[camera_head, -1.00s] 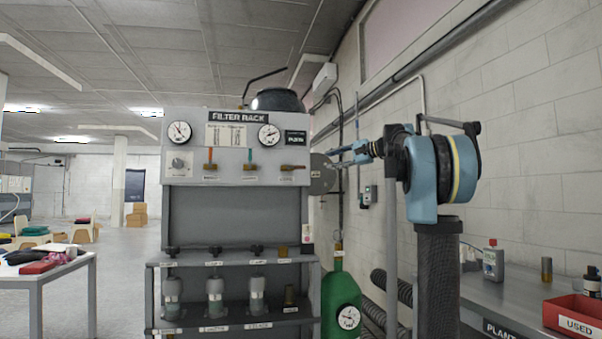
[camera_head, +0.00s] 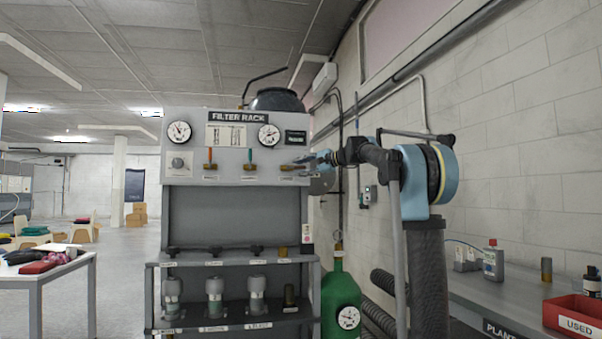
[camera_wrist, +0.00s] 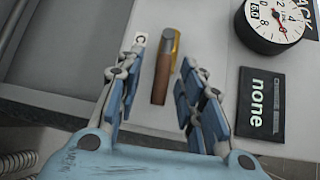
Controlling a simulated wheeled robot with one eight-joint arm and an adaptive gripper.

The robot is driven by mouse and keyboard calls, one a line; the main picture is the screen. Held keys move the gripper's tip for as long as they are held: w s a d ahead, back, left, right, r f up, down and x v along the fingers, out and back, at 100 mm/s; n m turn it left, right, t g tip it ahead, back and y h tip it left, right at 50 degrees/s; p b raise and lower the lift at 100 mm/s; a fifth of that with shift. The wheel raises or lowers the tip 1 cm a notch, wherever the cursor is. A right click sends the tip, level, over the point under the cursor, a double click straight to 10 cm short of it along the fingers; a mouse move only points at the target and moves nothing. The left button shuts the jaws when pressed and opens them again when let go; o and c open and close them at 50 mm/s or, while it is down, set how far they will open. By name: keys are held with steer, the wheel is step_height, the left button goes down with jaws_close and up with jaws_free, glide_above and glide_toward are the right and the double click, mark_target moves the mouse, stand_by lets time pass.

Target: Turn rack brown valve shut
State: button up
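The brown valve (camera_head: 290,168) is the rightmost of the three on the filter rack's front panel, with its handle lying level. In the wrist view its brown handle (camera_wrist: 162,75) runs along a brass body (camera_wrist: 175,45). My gripper (camera_head: 304,160) is at the panel's right edge, close to this valve. In the wrist view my gripper (camera_wrist: 162,62) is open, with one blue-padded finger on each side of the handle. Gaps show on both sides, and I cannot tell whether the fingertips reach around it in depth.
A red-handled valve (camera_head: 210,159) and a green-handled valve (camera_head: 250,159) stand upright to the left. Gauges (camera_head: 269,135) sit above. A black "none" display (camera_wrist: 262,103) is beside my right finger. A green cylinder (camera_head: 341,298) stands below, right of the rack.

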steer(key=shift+w+a, duration=0.15)
steer(key=shift+a, duration=0.15)
jaws_close()
